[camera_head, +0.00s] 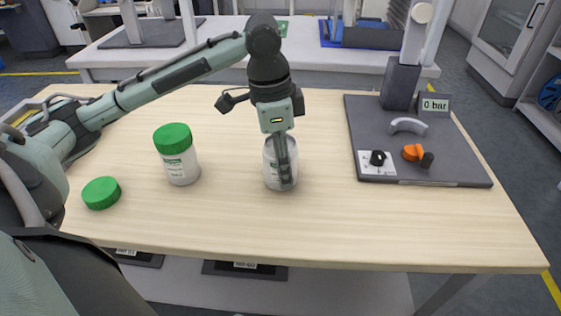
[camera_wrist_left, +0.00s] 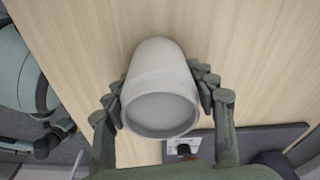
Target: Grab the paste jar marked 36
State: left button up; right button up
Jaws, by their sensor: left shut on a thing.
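An open white jar without a lid (camera_head: 271,170) stands in the middle of the wooden table, and my left gripper (camera_head: 283,165) is shut on it from above. In the left wrist view the jar (camera_wrist_left: 160,75) sits between both fingers of the gripper (camera_wrist_left: 162,100), its grey inside facing the camera. The number on this jar is hidden. A second white jar with a green lid (camera_head: 181,168) stands to the left; its label is too small to read. A loose green lid (camera_head: 101,193) lies at the table's left. My right gripper is not in view.
A dark panel (camera_head: 450,160) with a knob, an orange valve, a grey handle and a "0 bar" display (camera_head: 435,105) lies on the table's right. The table front (camera_head: 330,235) is clear. Another table stands behind.

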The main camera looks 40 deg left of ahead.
pick_arm(q)
jog(key=c, duration=0.5)
jog(key=shift+r, duration=0.1)
